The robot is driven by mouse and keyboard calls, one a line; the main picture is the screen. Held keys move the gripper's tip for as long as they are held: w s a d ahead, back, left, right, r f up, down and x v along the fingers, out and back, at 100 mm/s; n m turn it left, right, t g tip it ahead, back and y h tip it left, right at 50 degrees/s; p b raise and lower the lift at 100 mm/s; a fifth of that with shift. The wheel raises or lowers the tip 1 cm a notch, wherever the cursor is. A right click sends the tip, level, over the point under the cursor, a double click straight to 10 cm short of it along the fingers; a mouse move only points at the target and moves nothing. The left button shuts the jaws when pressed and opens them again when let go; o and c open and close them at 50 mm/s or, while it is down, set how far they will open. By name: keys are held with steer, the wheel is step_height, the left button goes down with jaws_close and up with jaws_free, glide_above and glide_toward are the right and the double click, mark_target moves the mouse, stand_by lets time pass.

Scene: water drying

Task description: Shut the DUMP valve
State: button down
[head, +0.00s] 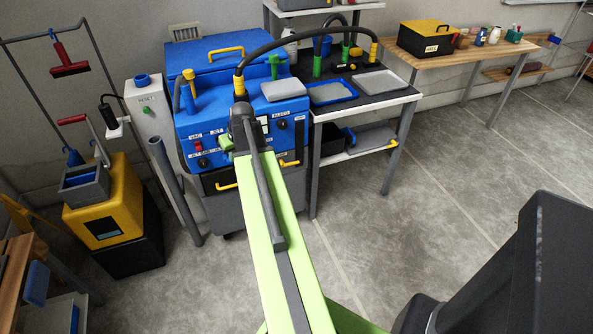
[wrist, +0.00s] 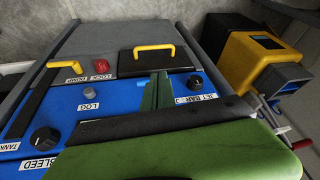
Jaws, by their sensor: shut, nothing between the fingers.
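The blue machine (head: 240,125) stands against the wall, with labels and controls on its front. In the wrist view a DUMP label (wrist: 68,71) is beside a yellow handle (wrist: 63,64) on a dark part and a red switch (wrist: 102,66). I cannot tell for certain which part is the valve itself, or its position.
Black knobs (wrist: 195,83) and a LOG button (wrist: 89,93) are on the panel. A second yellow handle (wrist: 154,47) is on a dark part.

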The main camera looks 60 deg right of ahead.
steer(key=s+d+f+m+h+b, duration=0.1)
steer(key=s+d, duration=0.3)
steer(key=d, duration=0.3)
steer(key=s+d+f+h+b, duration=0.1)
steer(key=s+d, duration=0.4)
steer(key=d, duration=0.3)
steer(key=s+d+f+m+t+h+b, duration=0.1)
steer(key=s+d+f+b, duration=0.1)
steer(key=s+d, duration=0.3)
steer(key=d, duration=0.3)
steer(key=shift+s+m, duration=0.15)
steer(key=shift+m, duration=0.15)
steer(key=shift+d+f, duration=0.1)
steer(key=b, duration=0.9)
glide_above(296, 163)
step_height(296, 163, down, 8)
steer(key=shift+f, duration=0.2)
step_height(296, 163, down, 3)
steer(key=shift+f+b, duration=0.1)
steer(key=shift+b, duration=1.15)
steer(key=shift+s+a+f+b, duration=0.1)
steer(key=shift+a+f+b, duration=0.1)
steer(key=shift+f+b, duration=0.15)
steer(key=shift+r, duration=0.1)
